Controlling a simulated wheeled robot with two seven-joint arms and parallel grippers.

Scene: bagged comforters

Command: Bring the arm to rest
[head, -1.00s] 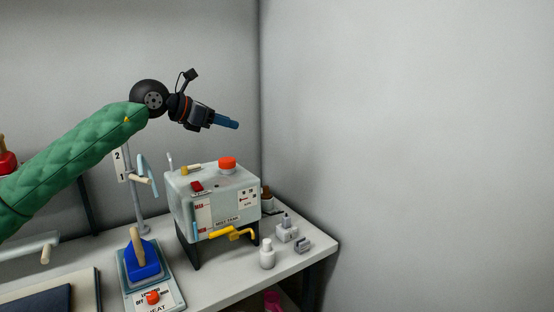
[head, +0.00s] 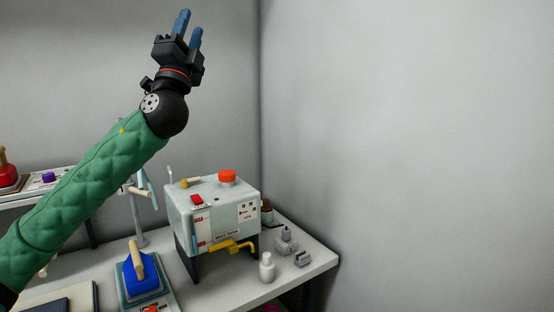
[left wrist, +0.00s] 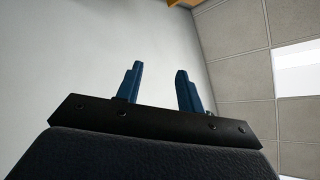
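My left arm, in a green quilted sleeve (head: 85,195), reaches up from the lower left in the head view. My left gripper (head: 189,25) points upward, high above the table and clear of everything on it. Its two blue fingers are apart with nothing between them. The left wrist view also shows the open fingers (left wrist: 159,85) against a bare wall and ceiling tiles. My right gripper is in neither view.
A grey machine (head: 215,215) with a red button and yellow handle stands on the white table (head: 225,290). A blue pressing tool (head: 141,276) is left of it. Small bottles (head: 267,267) and blocks stand at the right. Grey walls (head: 400,150) meet behind the table.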

